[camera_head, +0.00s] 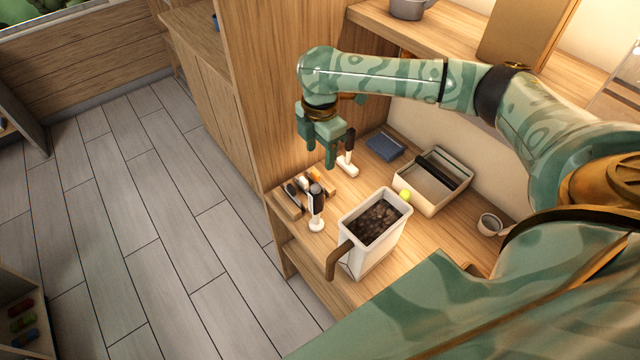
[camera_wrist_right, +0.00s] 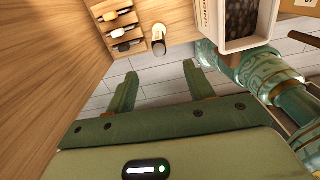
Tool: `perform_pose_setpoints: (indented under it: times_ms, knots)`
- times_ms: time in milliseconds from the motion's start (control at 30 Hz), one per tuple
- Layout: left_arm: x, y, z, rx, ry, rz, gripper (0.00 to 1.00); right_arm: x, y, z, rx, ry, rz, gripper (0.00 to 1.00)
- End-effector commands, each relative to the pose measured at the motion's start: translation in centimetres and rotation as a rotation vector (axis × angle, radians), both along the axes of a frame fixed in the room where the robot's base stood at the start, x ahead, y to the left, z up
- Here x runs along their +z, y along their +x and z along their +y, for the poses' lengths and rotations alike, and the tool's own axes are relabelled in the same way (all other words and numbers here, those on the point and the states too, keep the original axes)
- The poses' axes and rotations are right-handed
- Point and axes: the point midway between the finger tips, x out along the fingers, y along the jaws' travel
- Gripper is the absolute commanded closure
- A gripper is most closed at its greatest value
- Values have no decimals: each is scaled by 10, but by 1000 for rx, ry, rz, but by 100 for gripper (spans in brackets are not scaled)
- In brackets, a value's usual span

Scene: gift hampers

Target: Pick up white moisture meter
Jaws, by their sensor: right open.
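Two small white-and-black upright items stand on the wooden counter. One, with a round white foot and dark body (camera_head: 316,207), stands near the counter's front edge beside the rack. The other, with a white block base and black handle (camera_head: 350,167), stands further back, partly behind my right gripper. I cannot tell for sure which is the white moisture meter. My right gripper (camera_head: 319,155) is open and empty, above the counter, fingers pointing down. In the right wrist view, a small white-and-dark item (camera_wrist_right: 158,40) shows beyond the open fingers, apart from them. My left gripper is out of view.
A wooden rack (camera_head: 288,208) holds several small tools. A white bin (camera_head: 373,258) of dark contents, with a brown handle, stands to the right. A cream box (camera_head: 431,206), blue item (camera_head: 385,146) and small cup (camera_head: 489,224) stand further back. A wooden side panel (camera_head: 275,100) borders the left.

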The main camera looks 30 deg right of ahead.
Motion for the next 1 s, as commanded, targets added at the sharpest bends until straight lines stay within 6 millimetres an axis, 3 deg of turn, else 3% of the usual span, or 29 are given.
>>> perform_pose_setpoints:
  times_ms: [400, 700, 1000]
  knots:
    - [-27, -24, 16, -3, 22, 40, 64, -92, -1, 1, -1, 1, 4, 47]
    - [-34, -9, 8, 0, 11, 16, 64, -121, 1, 3, -1, 0, 2, 47]
    - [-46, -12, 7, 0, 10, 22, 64, -161, 5, 6, 0, 1, 1, 47]
